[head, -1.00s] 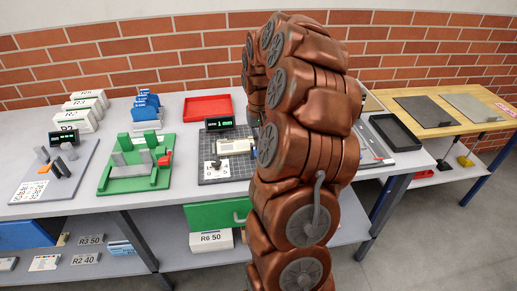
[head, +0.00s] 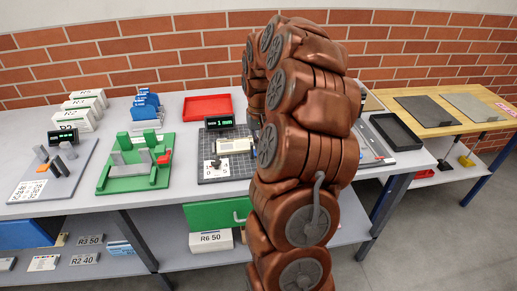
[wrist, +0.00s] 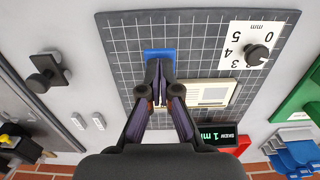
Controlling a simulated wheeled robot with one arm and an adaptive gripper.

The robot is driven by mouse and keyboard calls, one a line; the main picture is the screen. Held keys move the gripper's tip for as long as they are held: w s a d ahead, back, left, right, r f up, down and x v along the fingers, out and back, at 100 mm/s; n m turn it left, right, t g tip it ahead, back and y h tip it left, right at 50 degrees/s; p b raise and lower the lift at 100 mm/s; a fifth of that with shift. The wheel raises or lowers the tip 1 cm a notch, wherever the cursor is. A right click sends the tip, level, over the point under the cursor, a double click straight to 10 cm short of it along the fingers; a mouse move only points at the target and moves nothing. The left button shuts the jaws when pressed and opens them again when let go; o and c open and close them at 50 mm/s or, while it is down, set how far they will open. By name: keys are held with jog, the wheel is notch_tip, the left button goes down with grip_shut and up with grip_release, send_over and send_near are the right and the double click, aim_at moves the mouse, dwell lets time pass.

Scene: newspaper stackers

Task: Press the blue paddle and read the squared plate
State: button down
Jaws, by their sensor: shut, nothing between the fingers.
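The squared plate (head: 212,171) is a dark board with a light grid on the bench. In the wrist view, the squared plate (wrist: 125,42) fills the middle. The blue paddle (wrist: 160,54) shows as a flat blue patch just beyond my fingertips. My gripper (wrist: 158,68) is shut and empty, its tips at or over the paddle's edge; I cannot tell whether they touch. A cream printed bundle (wrist: 210,93) lies beside the fingers. A display (wrist: 215,138) at the plate's edge reads "SKEW 1 mm". In the head view, my arm hides the gripper and paddle.
A white scale with a black knob (wrist: 257,53) sits on the plate. A green fixture (head: 133,177) and blue rack (head: 147,108) stand to the left in the head view, with a red tray (head: 208,106) behind. A black tray (head: 396,131) lies right of my arm.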

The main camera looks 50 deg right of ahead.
jog(key=shift+s+a+f+b, duration=0.1)
jog(key=shift+f+b, duration=0.65)
jog(key=shift+f, duration=0.65)
jog(key=shift+r, duration=1.05)
notch_tip(320, 180, up, 8)
jog(key=p, duration=0.1)
dwell(0.4)
dwell(0.5)
